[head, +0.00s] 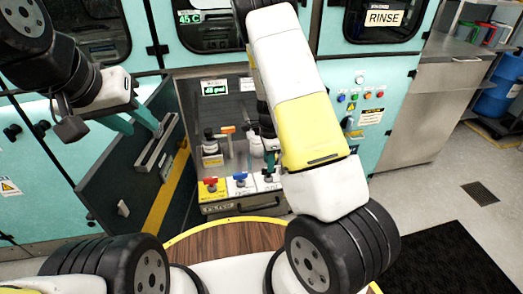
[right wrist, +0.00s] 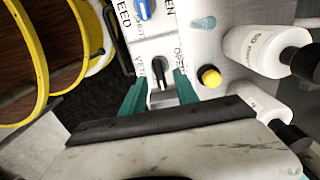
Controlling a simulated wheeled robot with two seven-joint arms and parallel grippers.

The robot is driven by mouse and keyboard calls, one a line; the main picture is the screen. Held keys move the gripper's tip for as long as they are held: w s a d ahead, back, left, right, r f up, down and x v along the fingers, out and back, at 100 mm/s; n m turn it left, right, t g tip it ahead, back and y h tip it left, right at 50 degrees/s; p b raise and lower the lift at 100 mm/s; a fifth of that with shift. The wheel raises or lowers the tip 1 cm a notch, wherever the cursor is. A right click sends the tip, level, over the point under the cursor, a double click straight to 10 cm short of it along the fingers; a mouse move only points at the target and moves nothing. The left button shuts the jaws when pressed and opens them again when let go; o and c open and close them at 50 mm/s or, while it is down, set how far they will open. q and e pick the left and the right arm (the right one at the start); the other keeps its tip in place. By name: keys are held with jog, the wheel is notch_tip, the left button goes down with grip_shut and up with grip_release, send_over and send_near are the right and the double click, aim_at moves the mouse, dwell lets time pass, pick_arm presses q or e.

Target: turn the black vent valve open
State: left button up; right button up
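The black vent valve (right wrist: 157,72) has a small dark handle on a light panel, between printed words that read as VENT and OPEN. It also shows in the head view (head: 268,176), at the right end of the row of valves. My right gripper (right wrist: 158,92) is open, with its teal fingers on either side of the black handle and visible gaps beside it. I cannot tell whether either finger touches it. In the head view my right arm mostly hides that gripper.
A blue valve (head: 240,180) and a red valve (head: 211,185) stand left of the black one. An open dark door panel (head: 130,165) stands left of the bay.

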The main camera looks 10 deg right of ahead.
jog(key=shift+f, duration=1.55)
grip_shut()
